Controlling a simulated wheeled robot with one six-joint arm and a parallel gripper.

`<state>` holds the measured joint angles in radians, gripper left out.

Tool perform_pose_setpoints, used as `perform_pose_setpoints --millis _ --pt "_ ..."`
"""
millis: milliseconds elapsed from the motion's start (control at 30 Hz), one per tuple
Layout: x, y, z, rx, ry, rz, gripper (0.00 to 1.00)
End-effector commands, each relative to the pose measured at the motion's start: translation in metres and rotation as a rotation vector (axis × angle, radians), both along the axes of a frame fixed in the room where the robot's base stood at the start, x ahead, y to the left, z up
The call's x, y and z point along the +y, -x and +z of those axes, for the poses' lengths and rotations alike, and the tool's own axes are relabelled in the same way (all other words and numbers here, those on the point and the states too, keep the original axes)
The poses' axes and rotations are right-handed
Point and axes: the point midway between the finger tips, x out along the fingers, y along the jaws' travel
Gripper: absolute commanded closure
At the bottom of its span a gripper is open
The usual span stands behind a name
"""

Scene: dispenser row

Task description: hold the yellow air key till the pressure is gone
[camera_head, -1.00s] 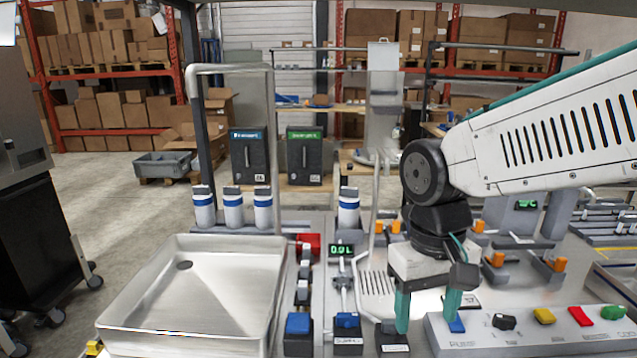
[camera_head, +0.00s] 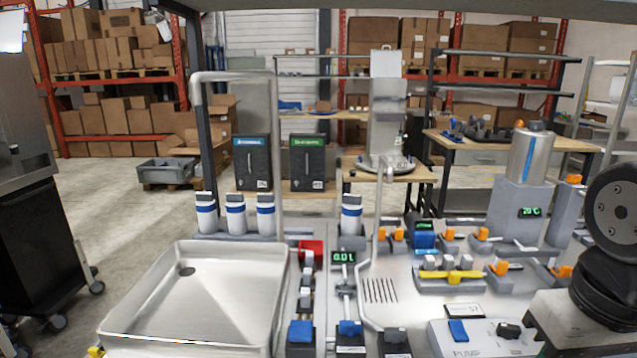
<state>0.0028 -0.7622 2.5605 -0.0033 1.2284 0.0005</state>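The sloped key panel (camera_head: 450,348) stands at the lower right, lettered "PUMP". Its blue key (camera_head: 458,330) and black key (camera_head: 508,331) show. The yellow key is hidden in this view, where my gripper covers the panel's right part. My gripper (camera_head: 578,325) is at the lower right edge, its pale body over that part of the panel. Its fingers are not visible, so I cannot tell whether they are open or touch a key. A metal cylinder (camera_head: 528,158) stands on a grey block whose green display (camera_head: 530,212) seems to read 20.
A yellow bar (camera_head: 452,276) with pale knobs lies behind the panel. Several orange-topped fittings surround it. A steel sink (camera_head: 190,330) fills the left, with white-and-blue bottles (camera_head: 236,218) behind it. Another display (camera_head: 343,257) seems to read 0.0L. Wall-side shelves hold cartons.

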Motion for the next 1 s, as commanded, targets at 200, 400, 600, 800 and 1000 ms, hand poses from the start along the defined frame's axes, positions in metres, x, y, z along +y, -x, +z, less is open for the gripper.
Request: perform_pose_setpoints --millis 200,400,600,800,1000 --pt "0.0001 -0.0002 0.0 0.0 0.0 0.0 1.0" --pt "0.0001 -0.0002 0.0 0.0 0.0 0.0 1.0" --pt "0.0002 -0.0002 0.0 0.0 0.0 0.001 1.0" --pt "0.0002 -0.0002 0.0 0.0 0.0 0.001 1.0" --pt "0.0002 -0.0002 0.0001 0.0 0.0 0.001 1.0"
